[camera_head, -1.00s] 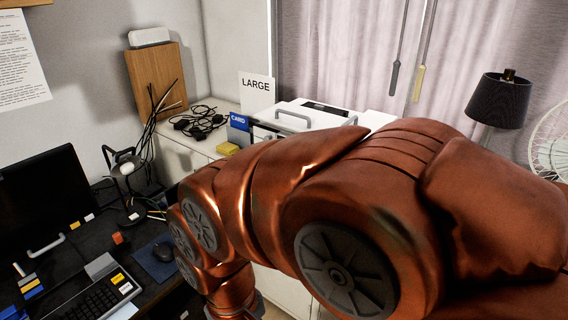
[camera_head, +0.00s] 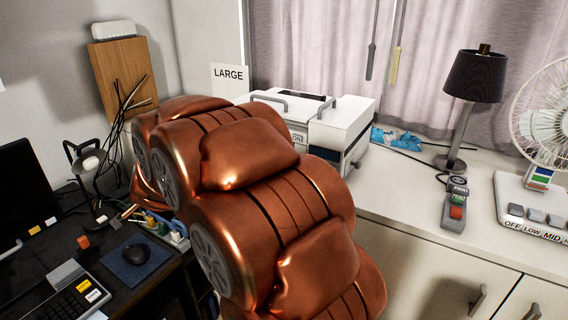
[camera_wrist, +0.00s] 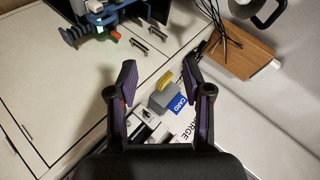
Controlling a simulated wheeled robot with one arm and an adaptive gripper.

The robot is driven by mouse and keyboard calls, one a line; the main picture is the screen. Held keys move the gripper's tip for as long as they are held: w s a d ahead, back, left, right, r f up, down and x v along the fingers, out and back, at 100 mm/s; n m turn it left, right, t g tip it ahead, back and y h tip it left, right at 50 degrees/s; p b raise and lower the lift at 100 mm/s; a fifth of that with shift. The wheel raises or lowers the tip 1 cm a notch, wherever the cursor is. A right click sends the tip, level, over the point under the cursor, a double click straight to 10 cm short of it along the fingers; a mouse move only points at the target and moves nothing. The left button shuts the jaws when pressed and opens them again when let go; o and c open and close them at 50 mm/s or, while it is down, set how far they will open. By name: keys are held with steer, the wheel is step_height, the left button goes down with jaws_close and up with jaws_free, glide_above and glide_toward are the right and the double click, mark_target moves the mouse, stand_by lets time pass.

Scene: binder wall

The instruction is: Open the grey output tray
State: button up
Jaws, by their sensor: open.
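A white printer-like machine (camera_head: 345,125) stands on the counter in the head view, with grey bar handles on its top. My arm covers its lower left front. I cannot pick out a grey output tray for certain; a dark slot with blue (camera_head: 355,158) shows low on its right side. My gripper (camera_wrist: 158,68) shows in the wrist view with its two fingers wide apart and nothing between the tips. Beyond them lie a grey block with a yellow top (camera_wrist: 166,95) and a blue CARD sign (camera_wrist: 179,104). In the head view my arm hides the gripper.
A LARGE sign (camera_head: 229,76) stands behind the machine. Right of it are blue wrappers (camera_head: 396,139), a lamp (camera_head: 474,80), a button box (camera_head: 455,205) and a fan (camera_head: 545,120). The counter front between is bare. A cluttered dark desk (camera_head: 150,285) is at left.

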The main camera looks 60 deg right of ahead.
steer(key=s+d+f+m+g+h+b, duration=0.15)
steer(key=d+m+h, duration=0.3)
steer(key=d, duration=0.55)
steer(key=d+f+m+g+h+b, duration=0.15)
steer(key=d+m+h, duration=0.3)
steer(key=d, duration=0.55)
steer(key=s+d+m+g+h+b, duration=0.3)
steer(key=s+d+m+g+h, duration=0.3)
steer(key=s+d+m, duration=0.55)
steer(key=shift+n+g+y, duration=0.4)
steer(key=shift+n+g, duration=0.1)
steer(key=shift+n, duration=0.45)
steer(key=shift+s+d+f+p, duration=0.15)
steer(key=shift+d+p, duration=0.3)
steer(key=shift+d, duration=1.9)
steer(key=shift+s+d+f+p, duration=0.1)
steer(key=shift+d+p, duration=0.35)
steer(key=shift+d, duration=1.85)
jaws_close()
